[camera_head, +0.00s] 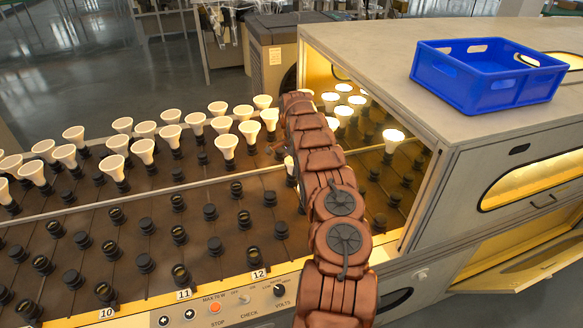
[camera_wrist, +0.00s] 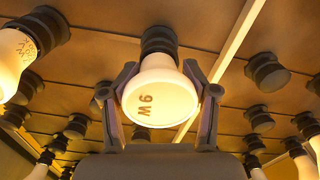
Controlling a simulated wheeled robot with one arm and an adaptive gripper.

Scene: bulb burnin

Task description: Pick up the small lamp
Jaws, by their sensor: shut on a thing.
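In the wrist view, a small lamp (camera_wrist: 162,98) with a pale round face marked "9 W" sits between the two fingers of my gripper (camera_wrist: 159,82). The fingers are shut on its sides. Its narrow end points to a dark ribbed socket (camera_wrist: 158,40); I cannot tell whether it is seated or clear. In the head view my arm reaches toward the lit chamber opening, and my gripper and the held lamp cannot be made out behind the arm.
Several pale lamps (camera_head: 226,146) stand in sockets left of my arm. Lit lamps (camera_head: 393,138) stand inside the chamber to its right. Empty dark sockets (camera_head: 210,213) fill the front rows. A blue crate (camera_head: 470,96) rests on the chamber roof (camera_head: 385,80). Another glowing lamp (camera_wrist: 14,55) is at the wrist view's left.

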